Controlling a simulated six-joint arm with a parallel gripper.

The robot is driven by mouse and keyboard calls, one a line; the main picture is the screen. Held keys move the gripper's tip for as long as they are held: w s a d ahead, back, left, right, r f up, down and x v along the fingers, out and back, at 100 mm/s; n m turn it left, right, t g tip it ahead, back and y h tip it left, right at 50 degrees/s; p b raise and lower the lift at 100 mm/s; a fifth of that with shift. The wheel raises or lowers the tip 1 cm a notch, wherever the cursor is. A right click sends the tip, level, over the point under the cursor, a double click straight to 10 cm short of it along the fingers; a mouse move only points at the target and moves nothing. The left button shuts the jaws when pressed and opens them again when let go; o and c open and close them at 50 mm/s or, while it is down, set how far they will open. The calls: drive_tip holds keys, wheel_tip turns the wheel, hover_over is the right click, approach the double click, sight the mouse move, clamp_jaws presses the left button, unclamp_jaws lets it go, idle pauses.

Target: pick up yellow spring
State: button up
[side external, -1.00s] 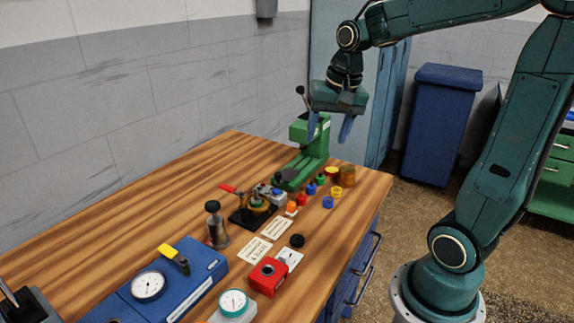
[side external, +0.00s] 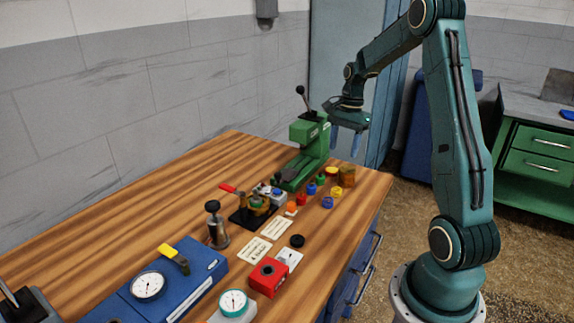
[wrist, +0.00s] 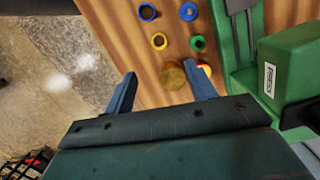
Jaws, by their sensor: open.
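A small yellow ring-shaped piece (side external: 336,191), which looks like the yellow spring, stands on the wooden bench near its right edge. It also shows in the wrist view (wrist: 159,41) as a yellow ring with a dark centre, beyond and between my fingertips. My gripper (side external: 346,148) is open and empty, pointing down above the bench's far right corner. In the wrist view my two fingers (wrist: 160,74) are spread apart with nothing held between them.
An amber cylinder (side external: 347,176) stands just behind the yellow ring. Blue ring (side external: 327,202), green piece (side external: 321,179) and a yellow-topped piece (side external: 331,170) are close by. A green press (side external: 311,150) rises to the left of my gripper. The bench's right edge is near.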

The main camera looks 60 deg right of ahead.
drive_tip(key=shift+w+a+f, duration=0.1)
drive_tip(key=shift+a+f, duration=0.05)
drive_tip(key=shift+f, duration=1.3)
drive_tip(key=shift+s+a+f, duration=0.1)
drive_tip(key=shift+a+f, duration=0.1)
drive_tip(key=shift+f, duration=1.2)
drive_tip(key=shift+w+a+f, duration=0.1)
drive_tip(key=shift+a+f, duration=0.05)
drive_tip(key=shift+f, duration=1.3)
drive_tip(key=shift+a+f, duration=0.2)
drive_tip(key=shift+f, duration=1.1)
drive_tip(key=shift+a+f, duration=0.15)
drive_tip(key=shift+f, duration=1.1)
drive_tip(key=c, duration=1.1)
